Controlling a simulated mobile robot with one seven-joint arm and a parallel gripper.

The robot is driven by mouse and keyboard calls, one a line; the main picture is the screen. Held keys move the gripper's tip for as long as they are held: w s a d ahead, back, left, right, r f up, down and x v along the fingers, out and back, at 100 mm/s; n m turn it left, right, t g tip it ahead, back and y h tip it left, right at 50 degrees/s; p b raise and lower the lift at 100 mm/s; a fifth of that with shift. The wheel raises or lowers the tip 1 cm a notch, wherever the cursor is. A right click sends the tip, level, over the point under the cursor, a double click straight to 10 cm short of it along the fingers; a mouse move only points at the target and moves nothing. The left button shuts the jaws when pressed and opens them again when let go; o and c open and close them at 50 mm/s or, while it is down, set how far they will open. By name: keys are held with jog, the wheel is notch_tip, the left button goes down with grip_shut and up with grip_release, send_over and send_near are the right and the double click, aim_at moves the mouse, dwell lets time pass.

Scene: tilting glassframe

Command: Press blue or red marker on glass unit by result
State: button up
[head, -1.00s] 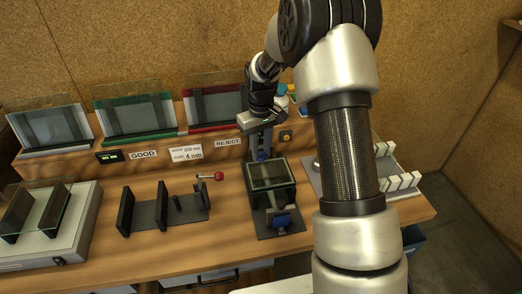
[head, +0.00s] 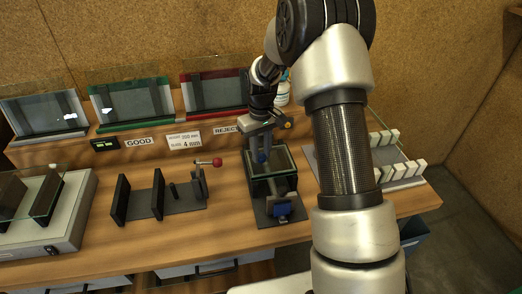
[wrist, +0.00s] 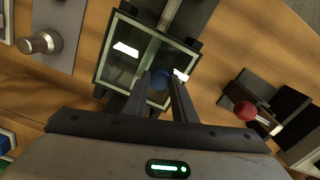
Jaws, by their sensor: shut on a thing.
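My gripper (head: 262,154) is shut on a blue marker (wrist: 160,79), whose rounded blue end shows between the fingertips in the wrist view. The glass unit (wrist: 120,47), a dark-edged rectangular pane, lies on the dark fixture (head: 262,212) at the table's middle. My fingers are over the unit's near part in the wrist view. In the head view they cover part of its left side (head: 286,160). I cannot tell whether the marker touches the glass.
GOOD (head: 139,142) and REJECT (head: 226,130) labels sit below the green rack (head: 136,126) and red rack (head: 219,111). A white-blocked rack (head: 387,170) is at right. A small display (head: 104,144) shows green.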

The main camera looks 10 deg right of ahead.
jog(key=o, duration=1.1)
notch_tip(320, 180, up, 18)
jog(key=shift+f, duration=0.25)
